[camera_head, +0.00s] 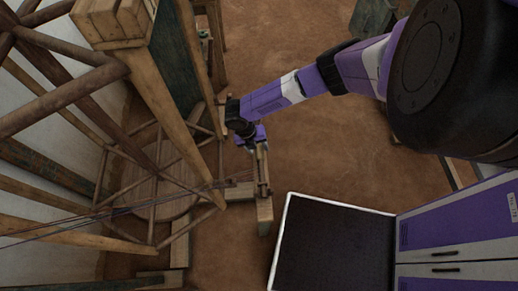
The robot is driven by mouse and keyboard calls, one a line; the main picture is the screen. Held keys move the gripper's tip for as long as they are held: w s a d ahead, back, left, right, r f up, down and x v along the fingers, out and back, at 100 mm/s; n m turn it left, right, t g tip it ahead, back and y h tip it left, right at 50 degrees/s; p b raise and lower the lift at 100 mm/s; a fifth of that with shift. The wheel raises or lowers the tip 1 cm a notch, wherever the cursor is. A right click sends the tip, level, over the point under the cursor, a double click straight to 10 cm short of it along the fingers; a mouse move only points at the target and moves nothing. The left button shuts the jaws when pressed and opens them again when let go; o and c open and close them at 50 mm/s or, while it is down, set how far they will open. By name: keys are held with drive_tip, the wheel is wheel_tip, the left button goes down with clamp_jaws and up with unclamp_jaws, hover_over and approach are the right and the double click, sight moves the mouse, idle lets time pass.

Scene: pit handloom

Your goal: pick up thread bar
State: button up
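My arm reaches in from the right, and my gripper (251,147) points down near the middle of the view. Just below it in the picture is a narrow upright wooden piece (263,170), which may be the thread bar. The gripper's end is at the top of this piece or very close to it; I cannot tell whether they touch. Dark reddish threads (110,213) run from the left edge towards this piece. The fingertips are too small and partly hidden, so I cannot see whether they are open or shut.
The wooden loom frame (165,105), with crossing round poles, fills the left side. A short wooden post (265,215) stands below the gripper. A purple and white cabinet (455,232) is at lower right, beside a dark white-edged panel (330,250). The brown floor (335,150) is open between.

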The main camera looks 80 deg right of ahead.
clamp_jaws()
drive_tip(key=shift+r, duration=0.1)
